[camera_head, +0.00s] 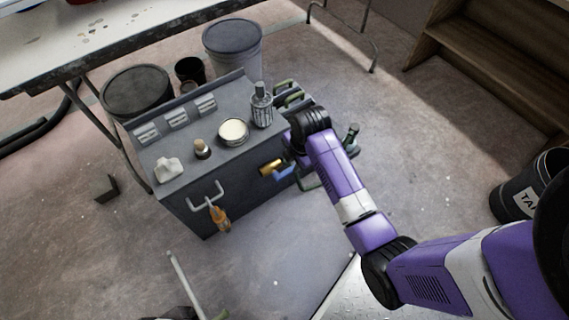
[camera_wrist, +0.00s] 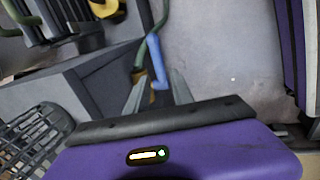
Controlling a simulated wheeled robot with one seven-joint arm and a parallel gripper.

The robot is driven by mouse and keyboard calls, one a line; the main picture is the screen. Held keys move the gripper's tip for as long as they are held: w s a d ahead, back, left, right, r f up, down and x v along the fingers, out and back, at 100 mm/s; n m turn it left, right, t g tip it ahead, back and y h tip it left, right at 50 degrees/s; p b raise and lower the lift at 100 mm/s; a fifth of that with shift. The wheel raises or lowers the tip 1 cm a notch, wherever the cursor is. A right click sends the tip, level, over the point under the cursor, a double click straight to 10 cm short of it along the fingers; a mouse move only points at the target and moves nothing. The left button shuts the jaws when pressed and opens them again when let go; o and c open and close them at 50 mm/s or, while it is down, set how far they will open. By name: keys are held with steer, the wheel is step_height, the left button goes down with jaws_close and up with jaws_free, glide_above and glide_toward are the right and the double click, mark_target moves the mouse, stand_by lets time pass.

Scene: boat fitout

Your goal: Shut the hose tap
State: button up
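The hose tap has a brass body (camera_head: 270,167) on the front of the grey cabinet, near its right end. Its blue lever (camera_head: 284,173) shows beside the brass, and also in the wrist view (camera_wrist: 157,60). My gripper (camera_wrist: 159,76) is open, its two grey fingers apart. The lower end of the blue lever appears between or just beyond the fingertips; I cannot tell whether they touch it. A green hose (camera_wrist: 141,50) runs next to the lever. In the head view my wrist and forearm hide most of the gripper.
The grey cabinet (camera_head: 185,205) carries a round tin (camera_head: 233,132), a caged bottle (camera_head: 261,106) and small items on top. An orange-handled tool (camera_head: 220,217) hangs at its front. Buckets (camera_head: 136,92) stand behind. A dark bin (camera_head: 528,186) is at right.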

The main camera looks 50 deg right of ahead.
mark_target(291, 170)
steer(key=b+x, duration=0.1)
steer(key=x, duration=0.3)
steer(key=b+x, duration=0.2)
steer(key=x, duration=0.1)
steer(key=shift+w+d+f, duration=0.1)
steer(key=shift+d+f, duration=0.15)
steer(key=shift+f, duration=0.1)
jaws_close()
stand_by(1.2)
